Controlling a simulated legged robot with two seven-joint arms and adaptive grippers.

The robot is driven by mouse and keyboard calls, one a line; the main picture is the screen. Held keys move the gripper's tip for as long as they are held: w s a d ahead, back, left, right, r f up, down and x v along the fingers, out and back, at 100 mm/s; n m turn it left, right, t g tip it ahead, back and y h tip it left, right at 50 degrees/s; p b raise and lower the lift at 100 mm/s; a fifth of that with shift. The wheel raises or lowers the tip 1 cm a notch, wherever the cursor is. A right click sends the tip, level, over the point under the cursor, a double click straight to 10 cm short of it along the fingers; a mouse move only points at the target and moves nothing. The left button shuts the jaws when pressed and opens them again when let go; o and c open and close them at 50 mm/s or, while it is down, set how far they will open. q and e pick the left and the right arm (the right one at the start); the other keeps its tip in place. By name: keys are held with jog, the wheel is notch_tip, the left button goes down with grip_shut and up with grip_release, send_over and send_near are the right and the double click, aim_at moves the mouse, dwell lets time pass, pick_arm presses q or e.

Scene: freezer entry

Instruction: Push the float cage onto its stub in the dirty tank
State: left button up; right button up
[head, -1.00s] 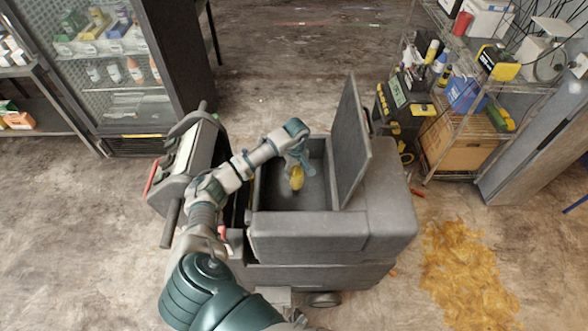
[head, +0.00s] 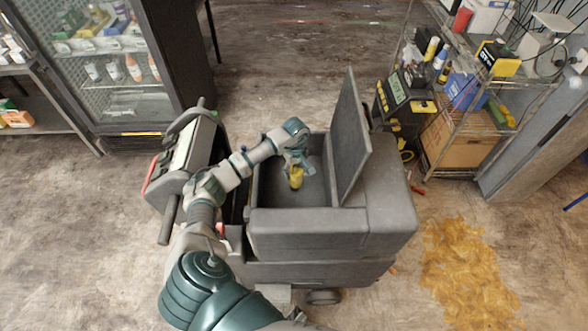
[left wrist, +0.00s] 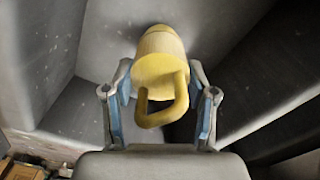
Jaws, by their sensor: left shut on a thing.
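The float cage, a yellow rounded piece (head: 296,178) with a loop handle, is inside the grey open tank (head: 300,222) in the head view. In the left wrist view the yellow float cage (left wrist: 160,62) sits between the two fingers, its loop towards the camera. My left gripper (head: 297,165) reaches down into the tank and is shut on it; it also shows in the left wrist view (left wrist: 160,100). The stub is not visible, and whether the cage touches anything below is hidden. My right gripper is not in view.
The tank's raised lid (head: 350,140) stands along its right side. A wringer-like grey unit (head: 185,160) is at the left. A shelf rack (head: 480,100) stands at the back right. A yellow spill (head: 465,275) covers the floor at the right.

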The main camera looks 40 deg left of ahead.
aim_at(294, 175)
pick_arm(q)
jog(key=shift+d, duration=0.2)
jog(key=shift+a, duration=0.1)
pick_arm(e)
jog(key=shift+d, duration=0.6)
pick_arm(q)
jog(key=shift+a+f, duration=0.15)
jog(key=shift+a, duration=0.1)
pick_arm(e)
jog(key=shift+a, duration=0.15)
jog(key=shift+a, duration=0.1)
pick_arm(q)
jog(key=shift+d, duration=0.1)
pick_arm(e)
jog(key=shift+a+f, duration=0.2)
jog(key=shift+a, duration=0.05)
pick_arm(q)
jog(key=shift+a+b, duration=0.3)
jog(key=shift+b, duration=0.1)
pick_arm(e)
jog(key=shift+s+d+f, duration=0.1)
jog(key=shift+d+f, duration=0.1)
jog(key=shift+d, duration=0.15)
